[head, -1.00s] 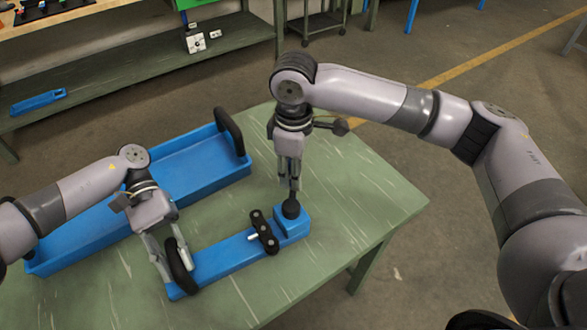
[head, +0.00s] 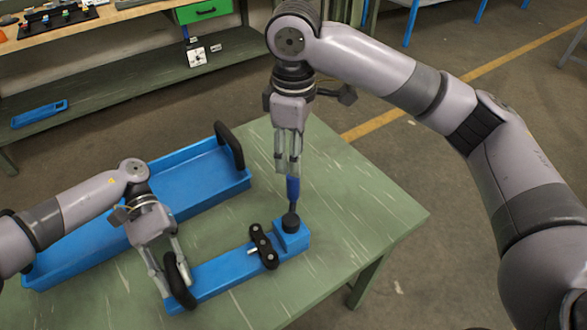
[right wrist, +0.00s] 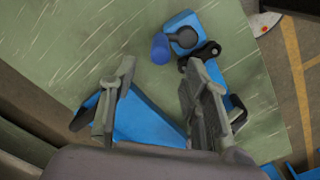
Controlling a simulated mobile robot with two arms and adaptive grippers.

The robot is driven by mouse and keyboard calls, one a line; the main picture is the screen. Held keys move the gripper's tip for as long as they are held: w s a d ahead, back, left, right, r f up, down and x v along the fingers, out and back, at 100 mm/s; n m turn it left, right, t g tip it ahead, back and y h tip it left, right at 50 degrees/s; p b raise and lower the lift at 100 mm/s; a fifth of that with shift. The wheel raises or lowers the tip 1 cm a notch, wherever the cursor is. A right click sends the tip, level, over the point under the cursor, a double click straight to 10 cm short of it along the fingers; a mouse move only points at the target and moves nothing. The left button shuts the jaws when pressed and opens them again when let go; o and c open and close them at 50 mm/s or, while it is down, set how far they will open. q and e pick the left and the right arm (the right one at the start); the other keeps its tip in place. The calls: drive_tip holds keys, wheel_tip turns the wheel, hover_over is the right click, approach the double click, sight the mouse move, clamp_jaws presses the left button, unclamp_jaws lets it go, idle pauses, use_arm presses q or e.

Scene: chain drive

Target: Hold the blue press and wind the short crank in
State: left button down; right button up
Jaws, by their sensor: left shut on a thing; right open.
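The blue press (head: 222,270) lies on the green table as a long blue bar with a black loop handle at its near left end. My left gripper (head: 172,272) is shut on that handle. A black three-holed link (head: 263,246) lies across the bar near the blue end block (head: 291,236). The short crank (head: 291,222) sits on this block, its dark part below and a blue upright grip (head: 293,189) above; the grip also shows in the right wrist view (right wrist: 160,48). My right gripper (head: 288,168) is open and empty just above the grip.
A blue tray (head: 60,250) with black handles stands left of the press. The green table (head: 350,200) is clear at right. A shelf bench (head: 130,75) stands behind.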

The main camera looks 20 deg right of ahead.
use_arm(q)
drive_tip(key=shift+f, duration=0.1)
use_arm(e)
drive_tip(key=shift+r, duration=1.2)
use_arm(q)
drive_tip(key=c, duration=1.3)
unclamp_jaws()
